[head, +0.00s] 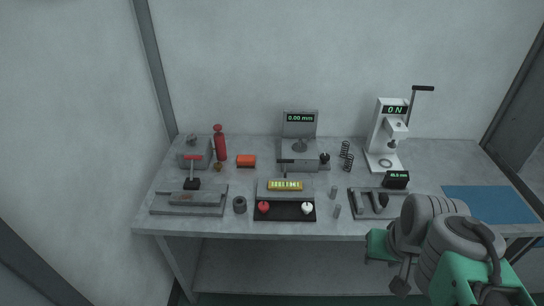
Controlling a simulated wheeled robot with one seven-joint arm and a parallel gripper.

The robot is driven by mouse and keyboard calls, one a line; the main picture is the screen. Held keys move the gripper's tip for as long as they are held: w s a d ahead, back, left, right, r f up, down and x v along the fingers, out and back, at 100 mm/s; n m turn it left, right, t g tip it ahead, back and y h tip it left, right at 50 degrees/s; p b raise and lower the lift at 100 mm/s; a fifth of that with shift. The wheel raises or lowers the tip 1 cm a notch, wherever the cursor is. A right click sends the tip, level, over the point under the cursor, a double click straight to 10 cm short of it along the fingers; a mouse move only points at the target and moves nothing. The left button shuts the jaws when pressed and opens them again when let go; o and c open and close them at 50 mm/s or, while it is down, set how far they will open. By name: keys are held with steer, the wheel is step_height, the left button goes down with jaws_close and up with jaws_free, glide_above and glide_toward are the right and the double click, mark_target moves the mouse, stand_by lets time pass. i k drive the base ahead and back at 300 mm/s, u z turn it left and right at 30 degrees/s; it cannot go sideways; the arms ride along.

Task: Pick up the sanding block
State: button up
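My arm is folded at the bottom right, in front of the bench. My gripper (400,286) seems to be the small dark part low beside the arm, far to the right of the block and nearer to me. Its fingers are too small and dark to show whether they are open, and I see nothing held.
A red bottle (221,146) stands left of the block, and a gauge with a display (300,128) right of it. In front are a black tray (285,210) with red and white knobs and a grey fixture (188,200). A force press (387,140) and blue mat (488,205) are at right.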

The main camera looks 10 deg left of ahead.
mark_target(243, 161)
steer(key=i, duration=0.75)
steer(key=u, duration=2.65)
steer(key=i, duration=0.5)
steer(key=z, duration=0.05)
